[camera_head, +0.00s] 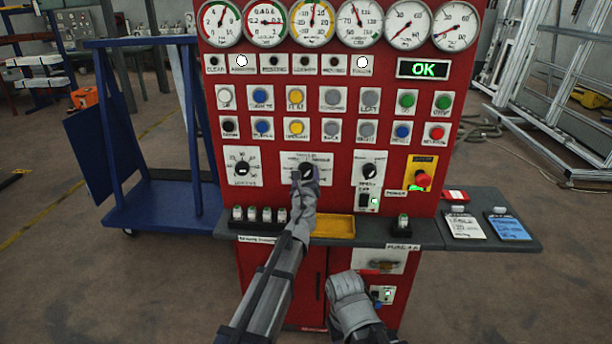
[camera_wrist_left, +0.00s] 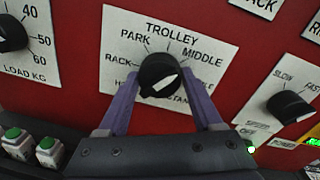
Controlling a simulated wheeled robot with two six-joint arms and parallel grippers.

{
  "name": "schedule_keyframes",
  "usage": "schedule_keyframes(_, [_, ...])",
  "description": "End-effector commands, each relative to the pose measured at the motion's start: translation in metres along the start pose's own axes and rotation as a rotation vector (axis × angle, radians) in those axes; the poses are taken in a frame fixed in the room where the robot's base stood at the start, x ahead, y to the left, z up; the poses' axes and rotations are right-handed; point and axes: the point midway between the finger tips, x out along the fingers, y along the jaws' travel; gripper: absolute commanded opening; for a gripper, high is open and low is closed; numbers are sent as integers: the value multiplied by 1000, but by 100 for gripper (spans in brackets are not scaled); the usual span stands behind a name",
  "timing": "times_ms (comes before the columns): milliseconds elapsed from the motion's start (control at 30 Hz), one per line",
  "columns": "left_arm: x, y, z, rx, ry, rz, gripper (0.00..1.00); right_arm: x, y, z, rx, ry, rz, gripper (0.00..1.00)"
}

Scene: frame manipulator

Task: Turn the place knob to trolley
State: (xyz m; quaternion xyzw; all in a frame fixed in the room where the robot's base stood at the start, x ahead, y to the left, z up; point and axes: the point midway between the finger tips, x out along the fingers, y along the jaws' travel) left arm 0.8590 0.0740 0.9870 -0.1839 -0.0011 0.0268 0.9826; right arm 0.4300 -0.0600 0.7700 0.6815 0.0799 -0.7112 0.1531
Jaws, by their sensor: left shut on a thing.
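The place knob (camera_head: 307,172) is a black rotary knob on a white labelled plate on the red panel. In the left wrist view the knob (camera_wrist_left: 157,72) has a slanted white mark on its lower right face; I cannot tell for sure which label it points to. TROLLEY stands above it, PARK and RACK to the left, MIDDLE to the upper right; lower labels are partly hidden. My left gripper (camera_head: 305,182) is shut on the knob, its purple fingers (camera_wrist_left: 163,104) at either side. My right gripper (camera_head: 347,290) is low before the cabinet; its fingertips do not show clearly.
A load knob (camera_head: 241,168) is to the left and a slow-fast speed knob (camera_head: 369,171) to the right. A red emergency button (camera_head: 423,178) is farther right. A grey shelf (camera_head: 430,232) with a yellow tray (camera_head: 334,227) juts out below. A blue trolley (camera_head: 165,205) stands left.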

Motion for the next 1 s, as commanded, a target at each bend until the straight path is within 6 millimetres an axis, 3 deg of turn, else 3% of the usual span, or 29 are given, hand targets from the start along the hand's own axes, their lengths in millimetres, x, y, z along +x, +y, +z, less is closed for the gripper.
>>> schedule_keyframes(600, [0,1,1,-485,25,7,12,-6,0,0,0,0,0,50])
schedule_keyframes(1000, [0,2,1,-626,33,8,12,-7,1,0,0,0,0,50])
